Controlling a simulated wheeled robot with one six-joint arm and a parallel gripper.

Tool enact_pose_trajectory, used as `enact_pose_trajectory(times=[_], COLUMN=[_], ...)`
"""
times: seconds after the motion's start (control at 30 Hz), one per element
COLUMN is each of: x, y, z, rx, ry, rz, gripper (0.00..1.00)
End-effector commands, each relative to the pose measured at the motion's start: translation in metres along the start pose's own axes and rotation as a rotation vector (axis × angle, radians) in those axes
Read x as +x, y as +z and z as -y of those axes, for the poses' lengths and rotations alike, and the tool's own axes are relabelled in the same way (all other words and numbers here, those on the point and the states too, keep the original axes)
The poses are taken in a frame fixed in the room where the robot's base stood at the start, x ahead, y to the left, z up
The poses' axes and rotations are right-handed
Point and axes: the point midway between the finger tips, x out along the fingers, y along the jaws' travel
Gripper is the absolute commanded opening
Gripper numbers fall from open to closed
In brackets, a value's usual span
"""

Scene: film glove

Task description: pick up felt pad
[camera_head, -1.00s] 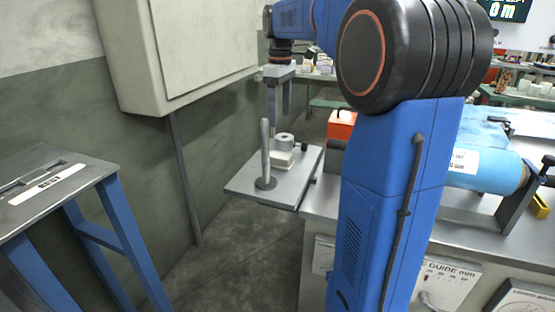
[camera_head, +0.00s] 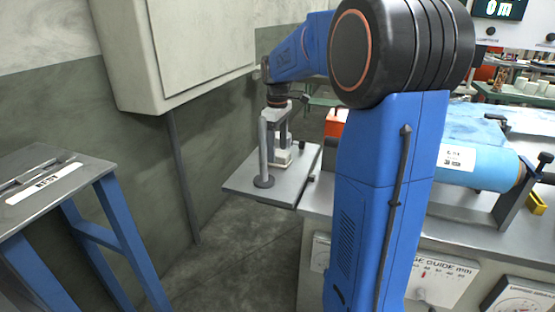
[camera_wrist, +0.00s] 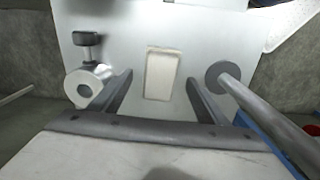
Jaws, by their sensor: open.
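The felt pad (camera_wrist: 162,74) is a cream-white rectangular block lying on the grey metal side plate (camera_wrist: 130,30). My gripper (camera_wrist: 159,77) is open and points down, with one finger to each side of the pad in the wrist view. In the head view my gripper (camera_head: 279,140) is over the plate, close above the pad. I cannot tell whether the fingertips reach down to its sides.
An upright grey post (camera_wrist: 235,84) on a round base stands right of the pad in the wrist view. A round metal fitting with a dark knob (camera_wrist: 84,86) is on the left. A blue film roll (camera_head: 470,165) lies on the bench. A wall cabinet (camera_head: 180,50) hangs nearby.

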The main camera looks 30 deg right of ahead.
Motion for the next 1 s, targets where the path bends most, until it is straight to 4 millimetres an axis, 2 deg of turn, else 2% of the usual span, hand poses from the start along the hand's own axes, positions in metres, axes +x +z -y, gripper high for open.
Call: enact_pose_trajectory(times=[0.1, 0.2, 0.47, 0.53, 0.67, 1.0], x=[0.016, 0.023, 0.026, 0.025, 0.025, 0.022], y=[0.0, 0.0, 0.0, 0.0, 0.0, 0.0], z=[0.0, 0.0, 0.0, 0.0, 0.0, 0.0], rx=[0.0, 0.0, 0.0, 0.0, 0.0, 0.0], ry=[-0.001, -0.001, 0.0, 0.0, 0.0, 0.001], rz=[0.001, 0.001, 0.0, 0.0, 0.0, -0.001], gripper=[0.69, 0.69, 0.69, 0.57, 0.26, 0.24])
